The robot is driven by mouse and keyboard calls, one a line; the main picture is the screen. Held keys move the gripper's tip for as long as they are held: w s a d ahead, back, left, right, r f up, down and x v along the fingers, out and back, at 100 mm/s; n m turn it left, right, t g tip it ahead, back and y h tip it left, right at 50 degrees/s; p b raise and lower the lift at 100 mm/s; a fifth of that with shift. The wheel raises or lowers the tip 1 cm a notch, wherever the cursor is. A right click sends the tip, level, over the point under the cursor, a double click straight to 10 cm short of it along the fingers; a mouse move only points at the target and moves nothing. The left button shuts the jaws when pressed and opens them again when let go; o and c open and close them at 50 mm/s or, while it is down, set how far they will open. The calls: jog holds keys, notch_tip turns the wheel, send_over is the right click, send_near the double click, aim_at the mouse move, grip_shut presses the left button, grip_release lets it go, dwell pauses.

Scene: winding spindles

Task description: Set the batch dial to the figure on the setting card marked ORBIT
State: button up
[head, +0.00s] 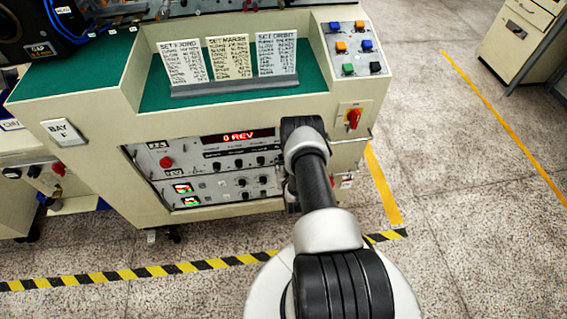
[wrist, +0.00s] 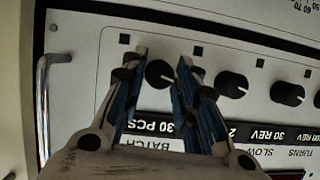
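The card headed ORBIT (head: 277,55) stands at the right of three cards in a rack on the green bench top. Its lines of text are too small to read surely. The batch dial (wrist: 158,73) is a black round knob on the white panel, above upside-down labels "30 PCS" and "BATCH" in the wrist view. My gripper (wrist: 162,58) is open, its two blue-lined fingers on either side of this knob. I cannot tell whether they touch it. In the head view my arm hides the gripper and the batch dial.
More black knobs (wrist: 232,84) sit close to the right in the wrist view. A metal handle (wrist: 43,100) stands out at the left. A red display (head: 236,136) reads "0 REV". A red rotary switch (head: 353,118) is right of my arm.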

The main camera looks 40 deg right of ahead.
jog(key=c, duration=0.5)
jog(key=shift+c, duration=0.2)
jog(key=m+t+y, duration=0.1)
jog(key=m, duration=0.1)
jog(key=m+t+y, duration=0.1)
jog(key=m, duration=0.2)
jog(key=m+t+y, duration=0.1)
jog(key=m, duration=0.2)
jog(key=shift+s+d+f+t+y, duration=0.2)
jog(key=shift+d+t+y, duration=0.05)
jog(key=shift+t+y, duration=0.15)
jog(key=shift+m, duration=0.3)
dwell(0.4)
jog(key=o, duration=1.1)
jog(key=shift+c, duration=0.2)
